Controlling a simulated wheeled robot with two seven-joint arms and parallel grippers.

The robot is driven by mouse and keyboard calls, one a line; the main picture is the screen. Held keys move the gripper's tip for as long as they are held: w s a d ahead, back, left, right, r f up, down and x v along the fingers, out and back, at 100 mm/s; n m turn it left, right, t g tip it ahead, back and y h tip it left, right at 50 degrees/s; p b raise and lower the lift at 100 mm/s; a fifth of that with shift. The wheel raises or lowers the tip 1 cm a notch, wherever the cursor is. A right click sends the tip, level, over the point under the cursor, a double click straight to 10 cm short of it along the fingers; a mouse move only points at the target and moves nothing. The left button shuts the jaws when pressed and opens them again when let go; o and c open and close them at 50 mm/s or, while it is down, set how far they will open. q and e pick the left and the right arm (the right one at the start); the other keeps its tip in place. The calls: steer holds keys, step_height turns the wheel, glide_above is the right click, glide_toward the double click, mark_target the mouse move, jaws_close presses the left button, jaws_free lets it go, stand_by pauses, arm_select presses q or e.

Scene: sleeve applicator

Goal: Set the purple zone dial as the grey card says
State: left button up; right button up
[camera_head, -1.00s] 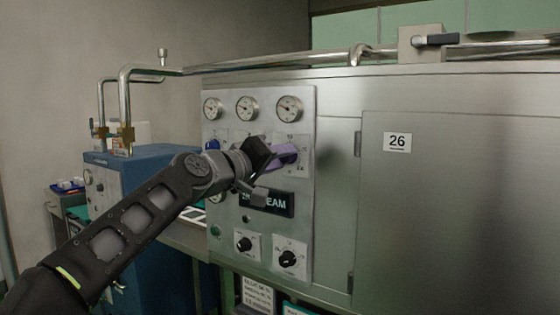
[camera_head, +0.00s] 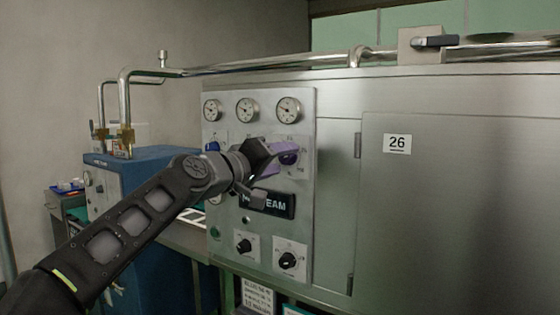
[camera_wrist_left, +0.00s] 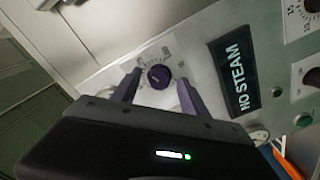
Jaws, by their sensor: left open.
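The purple zone dial (camera_head: 289,158) is a round dark-purple knob on a pale scale plate, at the upper right of the steel control panel (camera_head: 308,215). In the left wrist view the dial (camera_wrist_left: 158,76) shows between the two purple fingers of my left gripper (camera_wrist_left: 159,82). The fingers are apart, with a gap on each side of the knob. In the head view the left gripper (camera_head: 270,161) is just left of the dial. The dial's pointer and scale marks are too small to read. I cannot make out a grey card. My right gripper is out of view.
Three gauges (camera_head: 247,109) sit above the dial. A blue knob (camera_head: 212,146) is partly hidden by my arm. A black NO STEAM sign (camera_head: 270,203) and two black knobs (camera_head: 288,260) are below. A steel pipe (camera_head: 270,63) runs along the top.

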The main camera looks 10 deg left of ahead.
arm_select(q)
steer(key=b+v, duration=0.1)
steer(key=v, duration=0.6)
steer(key=shift+s+b, duration=0.25)
steer(key=shift+b, duration=0.1)
